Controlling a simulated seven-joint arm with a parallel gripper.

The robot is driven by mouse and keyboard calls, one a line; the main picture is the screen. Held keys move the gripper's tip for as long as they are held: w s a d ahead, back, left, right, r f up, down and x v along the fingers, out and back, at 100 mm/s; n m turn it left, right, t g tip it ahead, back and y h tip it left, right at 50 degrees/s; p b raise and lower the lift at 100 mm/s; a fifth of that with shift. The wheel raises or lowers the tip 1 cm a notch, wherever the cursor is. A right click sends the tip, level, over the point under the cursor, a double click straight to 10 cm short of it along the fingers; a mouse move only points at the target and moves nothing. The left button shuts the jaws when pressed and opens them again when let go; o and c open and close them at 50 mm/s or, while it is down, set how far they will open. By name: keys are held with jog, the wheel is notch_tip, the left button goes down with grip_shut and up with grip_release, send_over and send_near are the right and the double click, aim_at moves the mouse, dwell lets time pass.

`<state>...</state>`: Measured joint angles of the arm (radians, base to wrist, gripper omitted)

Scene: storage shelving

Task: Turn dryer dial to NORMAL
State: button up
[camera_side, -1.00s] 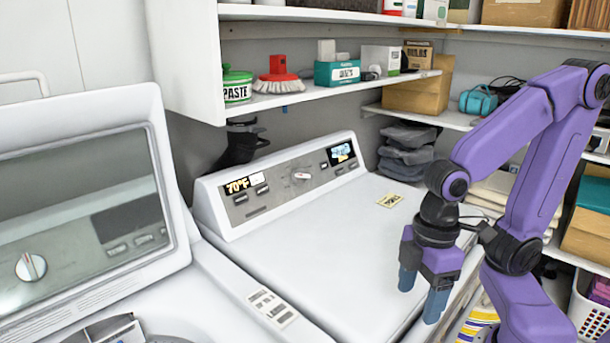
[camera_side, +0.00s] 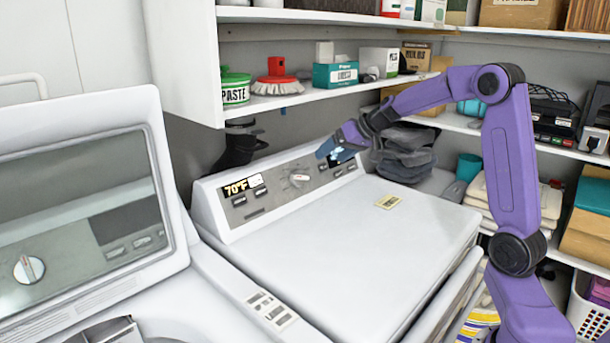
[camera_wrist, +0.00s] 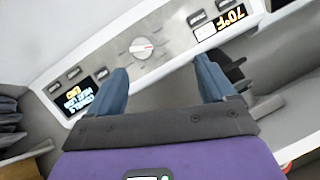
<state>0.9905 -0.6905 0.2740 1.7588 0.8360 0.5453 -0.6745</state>
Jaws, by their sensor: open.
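My gripper (camera_side: 330,151) is over the right part of the panel, beside the small blue display. In the wrist view my gripper (camera_wrist: 160,80) has its two blue fingers wide apart with nothing between them. It does not touch the dial. The dial's lettering is too small to read.
The 70°F display (camera_side: 237,187) is at the panel's left end. A shelf (camera_side: 300,97) with a paste tub and red brush hangs above. Folded grey cloths (camera_side: 405,150) are right of the panel. The dryer top (camera_side: 350,240) is clear but for a yellow label.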

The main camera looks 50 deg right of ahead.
jog(key=d+m, duration=0.1)
jog(key=d, duration=0.3)
send_near(299, 179)
jog(key=d+x, duration=0.1)
jog(key=x, duration=0.7)
jog(key=shift+w+d+t+h, duration=0.3)
jog(key=shift+w+d+h, duration=0.1)
jog(key=shift+w, duration=0.05)
jog(key=c, duration=1.1)
jog(key=shift+o, duration=0.2)
